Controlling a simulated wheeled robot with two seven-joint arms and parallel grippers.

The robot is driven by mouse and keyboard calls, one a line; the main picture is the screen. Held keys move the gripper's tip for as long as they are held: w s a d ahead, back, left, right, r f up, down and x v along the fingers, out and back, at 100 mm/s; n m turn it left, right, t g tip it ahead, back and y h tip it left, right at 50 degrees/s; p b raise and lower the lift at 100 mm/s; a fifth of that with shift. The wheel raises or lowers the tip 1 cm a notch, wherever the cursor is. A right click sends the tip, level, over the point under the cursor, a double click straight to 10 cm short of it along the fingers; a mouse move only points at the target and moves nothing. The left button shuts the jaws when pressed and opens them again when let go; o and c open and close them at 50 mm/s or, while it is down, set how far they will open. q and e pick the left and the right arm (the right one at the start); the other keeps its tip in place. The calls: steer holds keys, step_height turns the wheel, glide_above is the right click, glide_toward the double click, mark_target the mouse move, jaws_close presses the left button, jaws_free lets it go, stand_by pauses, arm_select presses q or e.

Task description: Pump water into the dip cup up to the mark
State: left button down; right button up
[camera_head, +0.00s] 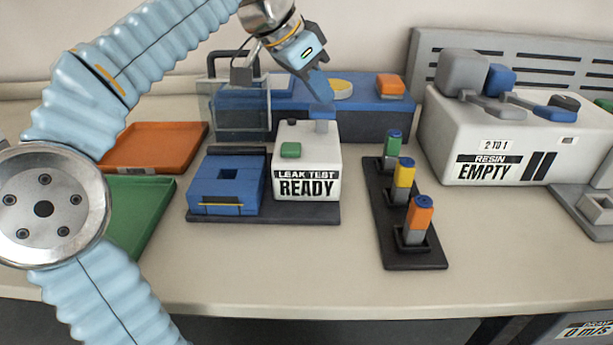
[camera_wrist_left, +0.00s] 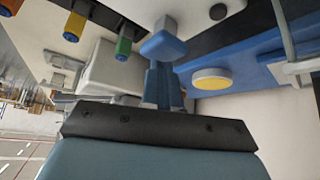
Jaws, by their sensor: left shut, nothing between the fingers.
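A clear-walled box, which looks like the dip cup (camera_head: 240,110), stands at the back left. I cannot make out a water level or mark in it. A blue knob on a stem (camera_head: 323,113) rises at the back right of the white box labelled LEAK TEST READY (camera_head: 306,188). My left gripper (camera_head: 321,92) is shut and empty, pointing down just above this knob. In the left wrist view the knob (camera_wrist_left: 163,45) sits right at the shut blue fingertips (camera_wrist_left: 163,62); I cannot tell whether they touch. My right gripper is out of view.
A blue base (camera_head: 365,112) with a yellow disc (camera_head: 341,89) and an orange block (camera_head: 390,87) lies behind. A black rack (camera_head: 425,257) holds coloured blocks. A resin machine reading EMPTY (camera_head: 510,150) stands right. Orange (camera_head: 155,146) and green (camera_head: 140,210) trays lie left. The front bench is clear.

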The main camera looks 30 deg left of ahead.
mark_target(319, 108)
arm_select(q)
step_height(319, 108, up, 2)
steer(key=shift+r+p, duration=0.2)
steer(key=shift+p, duration=0.6)
steer(key=shift+r, duration=1.25)
